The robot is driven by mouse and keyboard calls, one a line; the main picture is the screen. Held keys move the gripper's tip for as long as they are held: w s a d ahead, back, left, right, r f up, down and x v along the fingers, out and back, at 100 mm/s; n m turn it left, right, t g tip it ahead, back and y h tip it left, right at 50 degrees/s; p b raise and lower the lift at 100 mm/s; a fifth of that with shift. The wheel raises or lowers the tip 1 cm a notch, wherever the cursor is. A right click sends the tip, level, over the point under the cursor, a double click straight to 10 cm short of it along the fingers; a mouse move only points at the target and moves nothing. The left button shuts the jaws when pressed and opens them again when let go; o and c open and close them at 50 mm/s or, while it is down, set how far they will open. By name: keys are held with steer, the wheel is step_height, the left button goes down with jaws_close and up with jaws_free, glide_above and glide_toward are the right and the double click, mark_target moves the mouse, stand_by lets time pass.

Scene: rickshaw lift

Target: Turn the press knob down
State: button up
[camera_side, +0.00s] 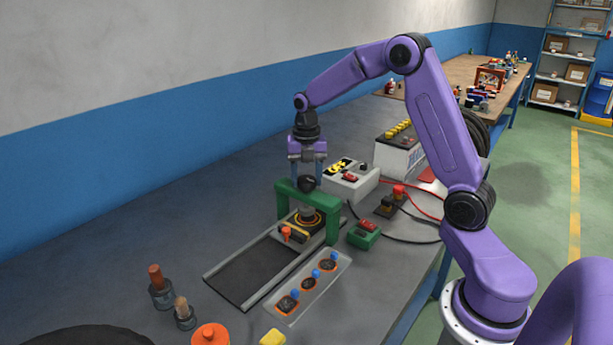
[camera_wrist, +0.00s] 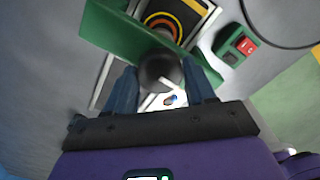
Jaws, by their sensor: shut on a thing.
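The press is a green arch-shaped frame (camera_side: 331,216) standing over a dark track. Its knob (camera_side: 307,184) is a black ball on top of the frame. It also shows in the wrist view (camera_wrist: 160,70), between the two blue fingers. My gripper (camera_side: 308,181) points straight down over the press, and its fingers are shut on the knob. In the wrist view my gripper (camera_wrist: 163,84) has one finger on each side of the ball. Under the arch is a dark round part with an orange-yellow ring (camera_side: 306,218). The knob's marking, if any, cannot be made out.
A black sliding track (camera_side: 250,274) runs toward the front left. A tray (camera_side: 335,280) with blue-topped parts lies beside it. A green box with red switches (camera_side: 364,234), a grey control box (camera_side: 350,183) and a battery (camera_side: 397,155) stand to the right, with cables nearby.

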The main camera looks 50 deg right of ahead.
steer(key=m, duration=0.6)
steer(key=shift+r, duration=0.1)
steer(key=m, duration=0.5)
steer(key=shift+m, duration=0.4)
steer(key=m, duration=1.1)
steer(key=shift+m, duration=0.4)
steer(key=m, duration=1.1)
steer(key=shift+m, duration=0.4)
steer(key=m, duration=1.1)
steer(key=shift+m, duration=0.4)
